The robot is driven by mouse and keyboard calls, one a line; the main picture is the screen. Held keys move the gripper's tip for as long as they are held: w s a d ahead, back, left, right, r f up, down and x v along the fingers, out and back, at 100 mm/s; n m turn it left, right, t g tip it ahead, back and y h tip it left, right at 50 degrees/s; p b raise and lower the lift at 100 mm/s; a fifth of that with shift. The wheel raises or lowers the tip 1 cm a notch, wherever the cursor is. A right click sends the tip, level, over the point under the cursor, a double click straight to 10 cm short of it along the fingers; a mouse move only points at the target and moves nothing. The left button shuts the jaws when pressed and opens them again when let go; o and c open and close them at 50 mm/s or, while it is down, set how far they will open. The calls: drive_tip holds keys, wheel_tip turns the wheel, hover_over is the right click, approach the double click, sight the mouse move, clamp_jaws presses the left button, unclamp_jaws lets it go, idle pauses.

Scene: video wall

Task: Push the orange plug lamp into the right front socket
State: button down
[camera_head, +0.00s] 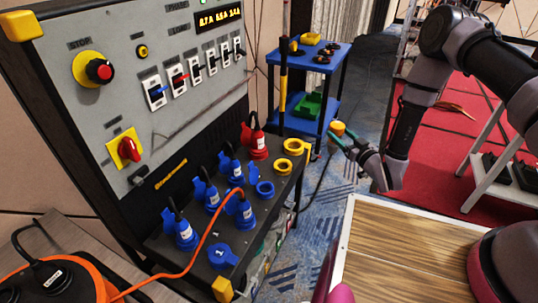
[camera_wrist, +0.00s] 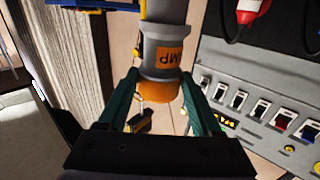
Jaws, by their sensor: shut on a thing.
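The orange plug lamp (camera_head: 337,128) is in my gripper (camera_head: 349,142), held in the air to the right of the power box's socket ledge. In the wrist view the plug lamp (camera_wrist: 163,62) has a grey body, an orange ring and an orange label partly reading "MP". The green fingers of my gripper (camera_wrist: 163,88) are closed on its two sides. Two yellow sockets, one farther back (camera_head: 294,146) and one nearer the front (camera_head: 283,166), are at the ledge's right end. The plug is apart from both. Its top end runs out of the wrist view.
Several blue plugs (camera_head: 186,235), a red plug (camera_head: 257,142) and blue sockets (camera_head: 265,188) crowd the ledge. An orange cable (camera_head: 205,225) runs from one blue plug to a reel. A blue trolley (camera_head: 309,87) stands behind. A wooden-topped surface (camera_head: 385,248) is at the front right.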

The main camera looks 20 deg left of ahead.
drive_tip(key=s+a+f+n+g+y, duration=0.1)
drive_tip(key=s+a+n+g+y, duration=0.25)
drive_tip(key=s+a+g, duration=0.45)
drive_tip(key=s+a+f+n+g+y, duration=0.2)
drive_tip(key=s+a+n+g, duration=0.15)
drive_tip(key=s+a, duration=0.75)
drive_tip(key=shift+n+t+h, duration=0.25)
drive_tip(key=shift+n, duration=0.15)
drive_tip(key=shift+w+a+f, duration=0.15)
drive_tip(key=shift+w+f, duration=0.05)
drive_tip(key=shift+f, duration=0.55)
drive_tip(key=shift+w+a+f, duration=0.1)
drive_tip(key=shift+w+f, duration=0.05)
drive_tip(key=shift+f, duration=0.55)
drive_tip(key=shift+w+a+f, duration=0.15)
drive_tip(key=shift+w+f, duration=0.05)
drive_tip(key=shift+f, duration=0.55)
drive_tip(key=shift+d+r, duration=0.15)
drive_tip(key=shift+d, duration=0.2)
drive_tip(key=shift+f, duration=1.75)
unclamp_jaws()
